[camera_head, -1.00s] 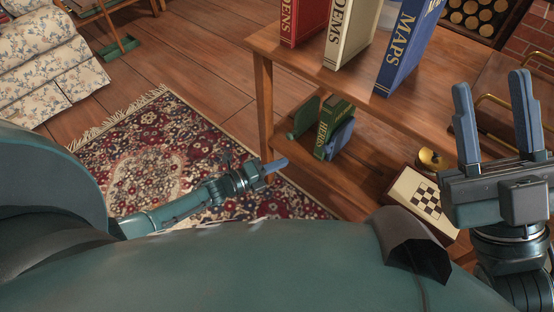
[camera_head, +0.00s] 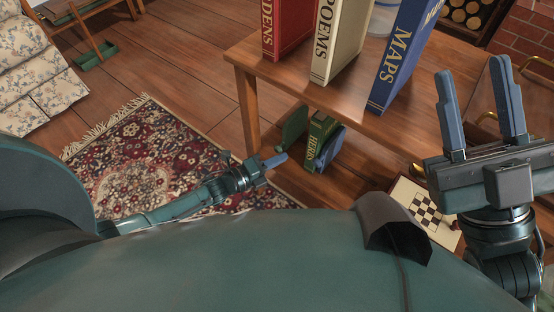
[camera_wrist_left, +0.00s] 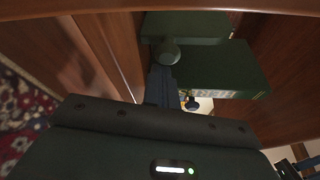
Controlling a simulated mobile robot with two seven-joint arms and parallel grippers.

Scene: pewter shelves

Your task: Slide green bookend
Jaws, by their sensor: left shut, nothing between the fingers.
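The green bookend (camera_head: 292,128) stands on the lower shelf, just left of the green "HERBS" book (camera_head: 318,140). In the left wrist view, a dark green plate (camera_wrist_left: 185,24) with a round knob appears to be the bookend, with a green book (camera_wrist_left: 225,72) beside it. My left gripper (camera_head: 281,160) is shut and empty, low in front of the shelf and just below the bookend in the head view. Its fingers (camera_wrist_left: 160,85) point toward the knob; contact cannot be told.
The upper shelf board (camera_head: 270,78) holds red, cream and blue "MAPS" (camera_head: 401,55) books above the bookend. A wooden leg (camera_head: 248,110) stands left of the bookend. A chessboard box (camera_head: 425,212) lies at the lower right. A patterned rug (camera_head: 150,160) covers the floor at left.

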